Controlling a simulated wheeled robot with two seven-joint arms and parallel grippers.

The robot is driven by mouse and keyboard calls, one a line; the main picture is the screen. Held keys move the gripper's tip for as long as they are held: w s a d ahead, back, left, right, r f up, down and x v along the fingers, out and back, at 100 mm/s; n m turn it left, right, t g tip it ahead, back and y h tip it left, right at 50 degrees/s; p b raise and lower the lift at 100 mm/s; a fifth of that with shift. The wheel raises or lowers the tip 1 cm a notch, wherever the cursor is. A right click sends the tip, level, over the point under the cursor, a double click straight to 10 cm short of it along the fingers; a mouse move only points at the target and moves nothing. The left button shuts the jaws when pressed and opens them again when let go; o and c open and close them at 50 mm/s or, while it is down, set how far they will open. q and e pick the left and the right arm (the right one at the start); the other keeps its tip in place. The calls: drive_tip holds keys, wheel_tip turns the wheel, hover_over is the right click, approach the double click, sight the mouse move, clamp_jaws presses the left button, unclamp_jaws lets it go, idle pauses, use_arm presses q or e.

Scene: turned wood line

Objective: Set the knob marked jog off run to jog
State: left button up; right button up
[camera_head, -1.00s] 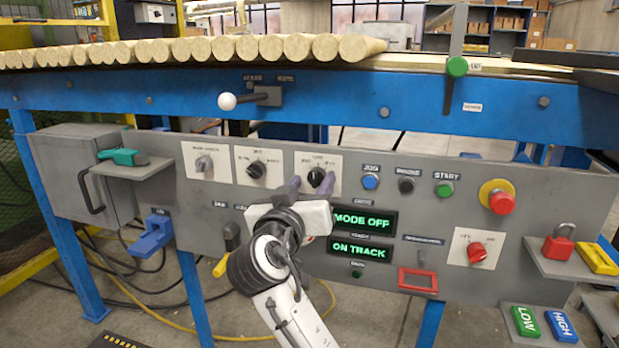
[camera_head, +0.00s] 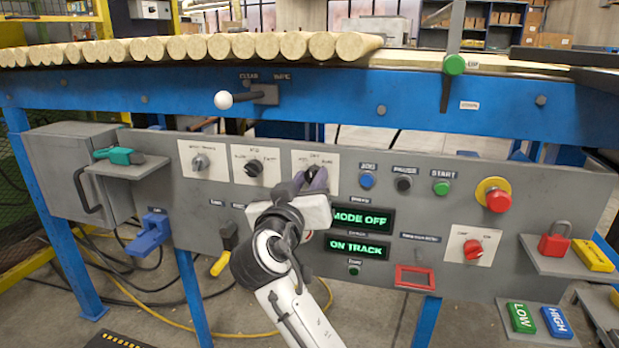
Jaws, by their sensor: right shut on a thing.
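The black jog-off-run knob (camera_head: 311,171) sits on a white plate (camera_head: 327,158) near the middle of the grey panel, the third knob plate from the left. My right gripper (camera_head: 312,181) is at this knob, with its purple-grey fingers shut around it. The fingers cover most of the knob, so its pointer direction cannot be told. The plate's lettering is small and partly blurred. The green display (camera_head: 361,219) below right of the gripper reads MODE OFF. My left gripper is not in view.
Two other knobs, a black one (camera_head: 253,167) and a grey one (camera_head: 200,162), sit to the left. Blue (camera_head: 366,180), black (camera_head: 403,183) and green (camera_head: 441,187) buttons and a red emergency stop (camera_head: 498,200) are to the right. A second display (camera_head: 358,248) reads ON TRACK.

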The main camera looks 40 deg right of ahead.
drive_tip(key=shift+r+n+p, duration=0.1)
drive_tip(key=shift+n+p, duration=0.2)
drive_tip(key=shift+p, duration=0.05)
drive_tip(key=n+p, duration=0.2)
drive_tip(key=p, duration=0.1)
drive_tip(key=shift+r, duration=0.1)
drive_tip(key=shift+n+p, duration=0.4)
drive_tip(key=shift+p, duration=0.15)
drive_tip(key=n+p, duration=0.2)
drive_tip(key=shift+p, duration=0.35)
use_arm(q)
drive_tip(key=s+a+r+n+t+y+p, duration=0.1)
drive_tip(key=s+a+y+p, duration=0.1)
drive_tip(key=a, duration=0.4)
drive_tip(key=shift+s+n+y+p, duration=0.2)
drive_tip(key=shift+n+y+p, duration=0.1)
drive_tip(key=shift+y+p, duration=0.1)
use_arm(e)
drive_tip(key=shift+f+n, duration=0.15)
drive_tip(key=shift+n, duration=0.65)
drive_tip(key=shift+f+n, duration=0.15)
drive_tip(key=shift+n, duration=0.65)
drive_tip(key=o, duration=1.1)
drive_tip(key=shift+c, duration=0.2)
